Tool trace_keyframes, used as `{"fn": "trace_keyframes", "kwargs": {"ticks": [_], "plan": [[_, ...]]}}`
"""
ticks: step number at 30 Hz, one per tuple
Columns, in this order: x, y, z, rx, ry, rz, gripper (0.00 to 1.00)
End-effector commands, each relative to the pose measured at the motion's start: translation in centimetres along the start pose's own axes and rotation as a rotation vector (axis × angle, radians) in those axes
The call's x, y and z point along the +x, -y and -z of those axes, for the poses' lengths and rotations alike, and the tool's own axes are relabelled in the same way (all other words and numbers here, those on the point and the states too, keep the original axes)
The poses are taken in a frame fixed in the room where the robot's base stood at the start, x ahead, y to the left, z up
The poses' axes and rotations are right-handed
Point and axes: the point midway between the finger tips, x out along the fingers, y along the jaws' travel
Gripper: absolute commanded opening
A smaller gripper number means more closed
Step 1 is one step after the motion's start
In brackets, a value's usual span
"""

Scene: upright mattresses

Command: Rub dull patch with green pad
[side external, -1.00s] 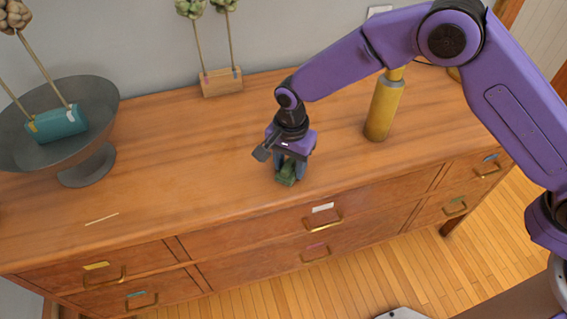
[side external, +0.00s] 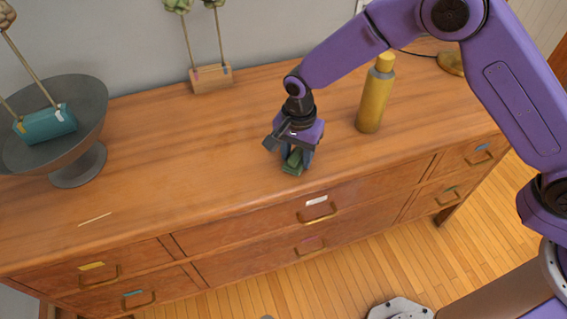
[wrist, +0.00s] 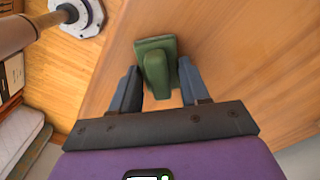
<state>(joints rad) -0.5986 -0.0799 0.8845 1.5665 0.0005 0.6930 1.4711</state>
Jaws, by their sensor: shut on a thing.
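The green pad (side external: 291,164) is a block with a raised grip, held between the fingers of my gripper (side external: 297,155). In the wrist view the pad (wrist: 157,62) shows ahead of the fingers, with its narrow grip between them. The pad is at the wooden dresser top (side external: 190,150), near its front edge. It looks to be down on the wood, though I cannot be sure of contact. I cannot make out a distinct dull patch; the pad and my gripper may hide it.
A yellow bottle (side external: 374,98) stands right of my gripper. A grey footed bowl (side external: 80,110) with a teal block (side external: 47,124) stands at the left. A wooden block with stems (side external: 211,79) is at the back. The top between bowl and gripper is mostly clear.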

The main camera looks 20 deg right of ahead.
Motion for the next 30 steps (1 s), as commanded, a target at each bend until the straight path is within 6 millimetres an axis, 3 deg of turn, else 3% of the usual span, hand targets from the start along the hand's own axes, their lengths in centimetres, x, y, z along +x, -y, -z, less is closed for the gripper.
{"fn": "trace_keyframes", "kwargs": {"ticks": [18,29,30], "plan": [[-5.3,0.1,0.0,0.0,0.0,0.005,0.07],[-5.8,0.1,0.0,0.0,0.0,0.003,0.07],[-5.8,0.1,0.0,0.0,0.0,0.003,0.36]]}}
